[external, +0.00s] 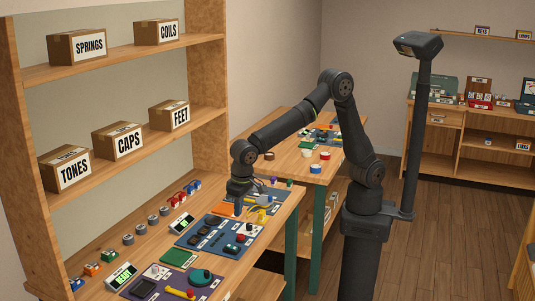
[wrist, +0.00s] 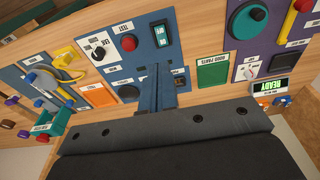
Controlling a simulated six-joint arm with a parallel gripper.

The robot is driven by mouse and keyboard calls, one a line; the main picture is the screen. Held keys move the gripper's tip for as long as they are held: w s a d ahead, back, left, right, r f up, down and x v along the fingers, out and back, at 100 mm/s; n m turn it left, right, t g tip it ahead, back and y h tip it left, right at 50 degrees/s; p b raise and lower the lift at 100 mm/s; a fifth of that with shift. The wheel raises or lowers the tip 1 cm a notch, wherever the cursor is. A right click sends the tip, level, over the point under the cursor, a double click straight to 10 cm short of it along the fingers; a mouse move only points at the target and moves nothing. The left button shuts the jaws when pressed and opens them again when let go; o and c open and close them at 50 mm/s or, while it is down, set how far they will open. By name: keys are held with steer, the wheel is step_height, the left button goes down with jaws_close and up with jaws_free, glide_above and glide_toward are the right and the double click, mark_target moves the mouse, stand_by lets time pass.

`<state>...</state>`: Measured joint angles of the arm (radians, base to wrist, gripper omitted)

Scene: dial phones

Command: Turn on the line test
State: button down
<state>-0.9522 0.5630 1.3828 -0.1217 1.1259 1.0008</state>
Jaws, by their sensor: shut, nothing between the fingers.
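A blue panel (wrist: 146,62) lies on the bench below my gripper. It carries a red round control (wrist: 129,42) beside a label that seems to read TEST. Next to it is a white plate with a small dark switch (wrist: 98,52). The panel also shows in the external view (external: 218,238). My gripper (wrist: 157,84) is shut and empty, pointing down over the panel's edge; in the external view it (external: 238,210) is above the bench. Contact cannot be told.
A display reading READY (wrist: 272,87) stands near. An orange pad (wrist: 99,96) and yellow cable (wrist: 65,68) lie on the other side. Shelves (external: 125,50) rise behind the bench.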

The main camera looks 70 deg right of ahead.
mark_target(229, 245)
steer(key=shift+w+r+t, duration=0.15)
steer(key=shift+w+t, duration=0.15)
steer(key=shift+w, duration=0.2)
steer(key=w+f, duration=0.1)
steer(key=f, duration=0.8)
steer(key=w+f, duration=0.1)
steer(key=f, duration=0.3)
steer(key=shift+w+f, duration=0.35)
steer(key=shift+f, duration=0.05)
steer(key=shift+f, duration=0.1)
